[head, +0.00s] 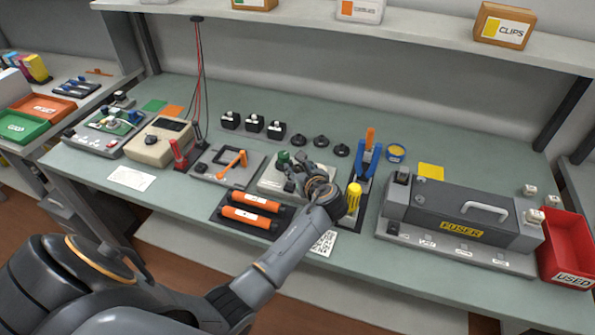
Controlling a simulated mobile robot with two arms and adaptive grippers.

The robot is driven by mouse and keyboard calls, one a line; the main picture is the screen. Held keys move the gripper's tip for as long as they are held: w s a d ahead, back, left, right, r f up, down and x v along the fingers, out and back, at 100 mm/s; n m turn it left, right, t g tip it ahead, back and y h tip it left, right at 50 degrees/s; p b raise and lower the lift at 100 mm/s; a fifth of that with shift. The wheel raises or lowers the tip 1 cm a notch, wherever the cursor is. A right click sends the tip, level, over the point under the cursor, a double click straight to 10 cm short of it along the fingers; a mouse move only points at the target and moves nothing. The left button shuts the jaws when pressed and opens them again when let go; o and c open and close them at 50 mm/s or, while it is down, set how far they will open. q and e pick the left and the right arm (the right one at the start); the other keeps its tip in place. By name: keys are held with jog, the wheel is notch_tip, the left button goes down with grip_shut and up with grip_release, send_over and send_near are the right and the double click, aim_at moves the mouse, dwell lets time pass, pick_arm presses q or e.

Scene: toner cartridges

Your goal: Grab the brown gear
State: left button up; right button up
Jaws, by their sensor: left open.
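My left arm reaches from the lower left to the middle of the bench, and its open gripper (298,172) is over a light grey plate (270,187). A small green part (283,157) stands on this plate, just left of the gripper. I cannot make out a brown gear for certain; the gripper and wrist hide part of the plate. Several dark round parts, one of them here (321,141), sit on the bench behind the gripper. My right gripper is not in view.
The grey fuser unit (455,215) is farther right, by a red bin (568,245). Orange cartridges (250,208) lie in front left. Black blocks (253,123) stand behind.

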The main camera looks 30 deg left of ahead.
pick_arm(q)
grip_shut()
